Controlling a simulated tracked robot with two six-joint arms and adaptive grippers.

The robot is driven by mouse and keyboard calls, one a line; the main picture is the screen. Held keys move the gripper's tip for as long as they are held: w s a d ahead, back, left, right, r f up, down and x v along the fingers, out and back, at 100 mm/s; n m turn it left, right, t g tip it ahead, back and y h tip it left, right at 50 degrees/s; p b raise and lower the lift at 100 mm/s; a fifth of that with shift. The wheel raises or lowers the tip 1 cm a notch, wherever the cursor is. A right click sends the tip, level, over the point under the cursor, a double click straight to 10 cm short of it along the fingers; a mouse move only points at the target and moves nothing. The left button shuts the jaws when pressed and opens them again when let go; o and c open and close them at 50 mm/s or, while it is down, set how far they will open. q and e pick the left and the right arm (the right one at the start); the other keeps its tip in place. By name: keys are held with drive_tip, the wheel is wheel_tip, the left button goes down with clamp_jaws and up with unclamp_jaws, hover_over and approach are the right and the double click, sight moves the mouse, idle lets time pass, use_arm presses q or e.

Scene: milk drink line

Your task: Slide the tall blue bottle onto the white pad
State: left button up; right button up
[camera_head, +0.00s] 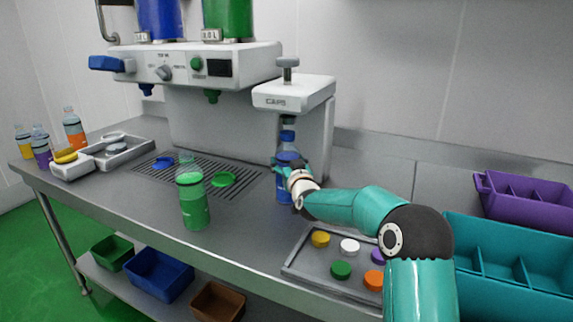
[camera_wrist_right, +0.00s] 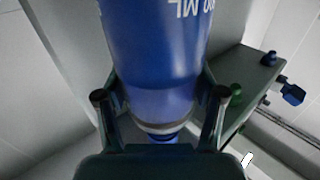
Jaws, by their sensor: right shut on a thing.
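The tall blue bottle (camera_head: 285,186) stands upright on the steel counter, in front of the column of the white capping machine (camera_head: 295,95) and below its head. My right gripper (camera_head: 291,172) reaches it from the right and is shut on its body. In the right wrist view the blue bottle (camera_wrist_right: 155,50) fills the middle, between the two fingers of my right gripper (camera_wrist_right: 160,105). I cannot make out the white pad; the bottle, gripper and arm may hide it. My left gripper is not in view.
A green bottle (camera_head: 193,205) stands left of the blue one, near a drip grate (camera_head: 200,183) with blue and green discs. A tray (camera_head: 300,262) of coloured caps lies at the front right, by my right arm. Teal (camera_head: 510,262) and purple bins (camera_head: 525,200) stand farther right.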

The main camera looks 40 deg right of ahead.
drive_tip(key=shift+r, duration=0.1)
idle(0.3)
drive_tip(key=o, duration=1.7)
drive_tip(key=shift+o, duration=0.2)
drive_tip(key=shift+s, duration=0.15)
drive_tip(key=b+v, duration=0.4)
drive_tip(key=v, duration=1)
drive_tip(key=shift+a, duration=0.1)
